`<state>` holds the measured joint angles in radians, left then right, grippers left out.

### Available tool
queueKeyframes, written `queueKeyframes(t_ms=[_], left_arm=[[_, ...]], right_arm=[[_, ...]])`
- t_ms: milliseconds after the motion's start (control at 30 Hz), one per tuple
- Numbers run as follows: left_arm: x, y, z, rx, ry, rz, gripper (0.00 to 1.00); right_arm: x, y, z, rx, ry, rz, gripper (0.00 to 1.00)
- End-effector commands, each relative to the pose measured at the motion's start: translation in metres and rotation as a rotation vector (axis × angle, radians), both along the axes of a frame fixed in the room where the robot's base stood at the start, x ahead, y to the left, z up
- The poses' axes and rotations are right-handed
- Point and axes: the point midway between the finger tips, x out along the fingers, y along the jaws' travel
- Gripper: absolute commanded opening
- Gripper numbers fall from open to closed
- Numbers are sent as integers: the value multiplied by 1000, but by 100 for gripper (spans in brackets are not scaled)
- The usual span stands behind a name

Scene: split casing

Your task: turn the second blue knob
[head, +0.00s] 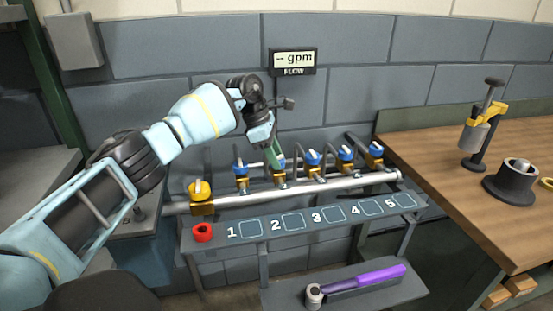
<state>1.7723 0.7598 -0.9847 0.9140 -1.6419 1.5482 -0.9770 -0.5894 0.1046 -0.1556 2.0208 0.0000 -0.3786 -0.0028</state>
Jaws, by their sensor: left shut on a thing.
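A row of blue knobs sits on brass valves along a silver pipe (330,185). The first blue knob (240,166) is at the left. The second blue knob (281,162) is partly hidden by my left gripper (276,163), which comes down from above and is shut on it. The third (313,157), fourth (346,152) and fifth (376,148) blue knobs stand free to the right. My right gripper is not in view.
A purple-handled tool (365,280) lies below. A wooden bench (440,165) stands right.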

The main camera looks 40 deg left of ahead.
Motion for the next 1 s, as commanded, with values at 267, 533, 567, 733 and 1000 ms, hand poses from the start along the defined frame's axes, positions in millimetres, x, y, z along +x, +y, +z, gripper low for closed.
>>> queueKeyframes(t_ms=[267, 533, 567, 733, 1000], left_arm=[[2, 0, -3, -2, 0, -229, 14], [3, 1, -2, 1, 0, -374, 14], [3, 0, -2, 1, -1, -385, 14], [3, 0, -1, 1, 0, -426, 14], [3, 1, 0, 2, -1, -444, 14]], right_arm=[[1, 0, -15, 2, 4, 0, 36], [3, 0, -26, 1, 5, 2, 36], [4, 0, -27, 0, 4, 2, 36], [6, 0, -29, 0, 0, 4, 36], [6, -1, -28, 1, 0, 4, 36]])
